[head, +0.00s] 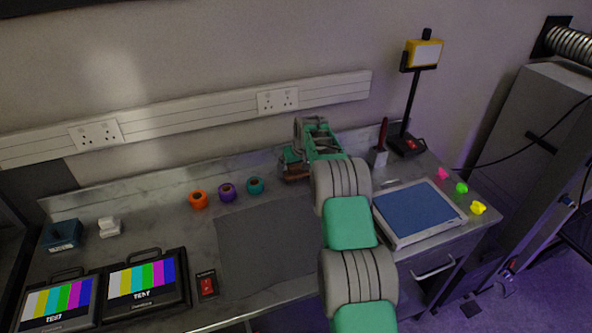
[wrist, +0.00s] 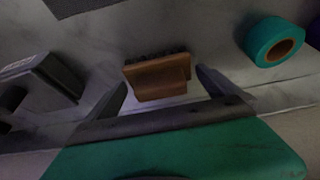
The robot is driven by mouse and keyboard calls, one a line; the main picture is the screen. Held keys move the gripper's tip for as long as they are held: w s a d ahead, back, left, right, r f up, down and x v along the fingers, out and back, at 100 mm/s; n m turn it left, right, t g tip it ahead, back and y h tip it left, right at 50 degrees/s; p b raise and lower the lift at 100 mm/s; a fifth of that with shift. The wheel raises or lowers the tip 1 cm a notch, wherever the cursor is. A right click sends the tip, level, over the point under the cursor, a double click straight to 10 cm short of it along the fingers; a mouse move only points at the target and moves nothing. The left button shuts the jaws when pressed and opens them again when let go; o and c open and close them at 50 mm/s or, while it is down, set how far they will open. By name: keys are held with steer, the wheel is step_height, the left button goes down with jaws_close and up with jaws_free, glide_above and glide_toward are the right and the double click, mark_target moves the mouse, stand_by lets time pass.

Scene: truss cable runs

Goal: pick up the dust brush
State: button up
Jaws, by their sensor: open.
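The dust brush (wrist: 157,78) is a small brown block with a dark bristle edge, resting on the grey worktop in the wrist view. My gripper (wrist: 162,86) is open, with one dark finger on each side of the brush and a visible gap on both sides. In the head view, my gripper (head: 293,164) is at the back of the bench, near the wall. A bit of brown beside it there seems to be the brush, mostly hidden by my arm.
A teal tape roll (wrist: 272,42) lies close to one finger; purple (head: 227,192) and orange (head: 198,199) rolls sit beyond it. A dark angular object (wrist: 45,82) stands on the other side. A blue-topped tray (head: 418,210) lies right of my arm. A dark mat (head: 262,240) is bare.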

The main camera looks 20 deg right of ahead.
steer(key=shift+c, duration=0.3)
steer(key=c, duration=1.2)
step_height(320, 180, up, 3)
steer(key=shift+w+f+b, duration=0.1)
steer(key=shift+b, duration=1.15)
steer(key=s+d+r+b, duration=0.1)
steer(key=s+d+r, duration=0.3)
steer(key=d+r, duration=0.1)
steer(key=s+d+r+b, duration=0.2)
steer(key=s+d+r, duration=0.3)
steer(key=shift+s+d+r, duration=0.1)
steer(key=shift+s+d, duration=0.15)
